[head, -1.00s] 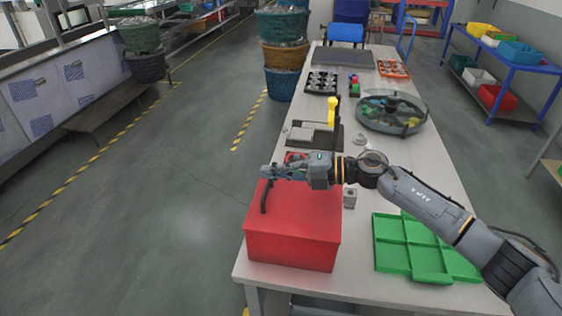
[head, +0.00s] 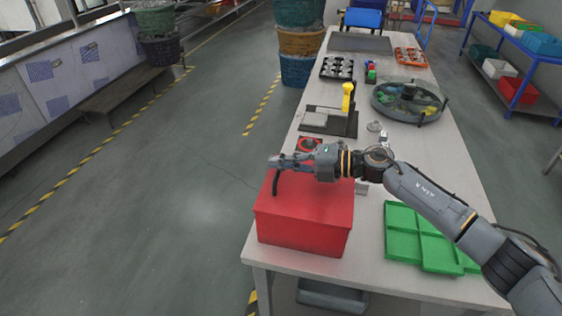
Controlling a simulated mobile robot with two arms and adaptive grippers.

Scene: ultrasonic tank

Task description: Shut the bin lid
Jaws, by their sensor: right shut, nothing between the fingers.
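The red bin (head: 302,232) stands at the near left end of the long table. Its red lid (head: 318,199) lies flat over the top, and I see no gap along the front edge. A dark curved handle (head: 276,183) rises from the lid's left side. My right gripper (head: 274,161) is shut and empty, pointing left at the top of the handle. I cannot tell whether it touches the handle. The arm hides part of the lid's back edge. My left gripper is not in view.
A green divided tray (head: 428,240) lies right of the bin. The floor left of the table is clear.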

